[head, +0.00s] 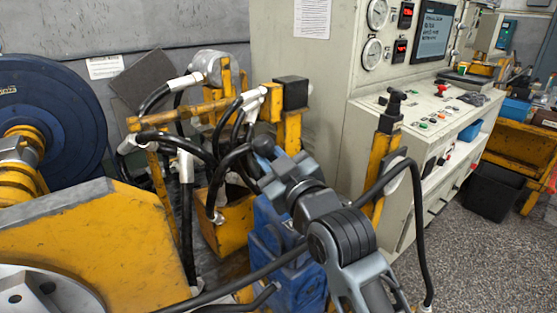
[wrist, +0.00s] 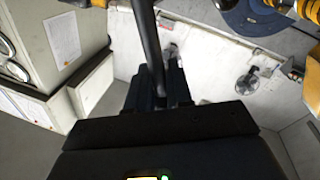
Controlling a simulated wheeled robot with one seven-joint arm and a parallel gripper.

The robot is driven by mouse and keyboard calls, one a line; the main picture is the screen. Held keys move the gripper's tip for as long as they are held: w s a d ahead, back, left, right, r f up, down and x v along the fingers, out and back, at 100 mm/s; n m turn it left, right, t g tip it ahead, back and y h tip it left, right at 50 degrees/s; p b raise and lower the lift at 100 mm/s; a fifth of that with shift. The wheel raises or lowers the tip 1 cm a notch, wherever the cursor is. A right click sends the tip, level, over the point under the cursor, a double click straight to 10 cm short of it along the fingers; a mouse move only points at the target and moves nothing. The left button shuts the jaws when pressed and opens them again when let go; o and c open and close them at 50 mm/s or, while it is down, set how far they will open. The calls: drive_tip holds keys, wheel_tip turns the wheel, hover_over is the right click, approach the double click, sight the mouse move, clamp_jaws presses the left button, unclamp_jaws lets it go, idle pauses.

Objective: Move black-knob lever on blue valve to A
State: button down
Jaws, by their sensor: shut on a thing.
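The blue valve (head: 285,265) stands in the middle of the head view, partly hidden behind my arm. A round black knob (head: 263,146) shows just beyond the tip of my gripper (head: 268,168), above the valve. In the wrist view a dark lever rod (wrist: 149,45) runs down from the top edge to between the fingers of my gripper (wrist: 160,92). My gripper is shut on this lever. The lever's lower end and any position marks, including A, are hidden or too small to read.
Black hoses (head: 185,150) with white fittings crowd the yellow frame (head: 150,125) left of the arm. Another hose (head: 421,230) loops on the right. A grey control cabinet (head: 320,95) stands behind. A blue disc (head: 60,110) is at left. Open floor (head: 455,240) lies at right.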

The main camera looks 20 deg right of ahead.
drive_tip(key=shift+a+f, duration=0.1)
drive_tip(key=c, duration=1.2)
unclamp_jaws()
drive_tip(key=shift+s, duration=0.1)
drive_tip(key=s+d+b, duration=0.1)
drive_tip(key=s, duration=0.6)
drive_tip(key=shift+s+f, duration=0.3)
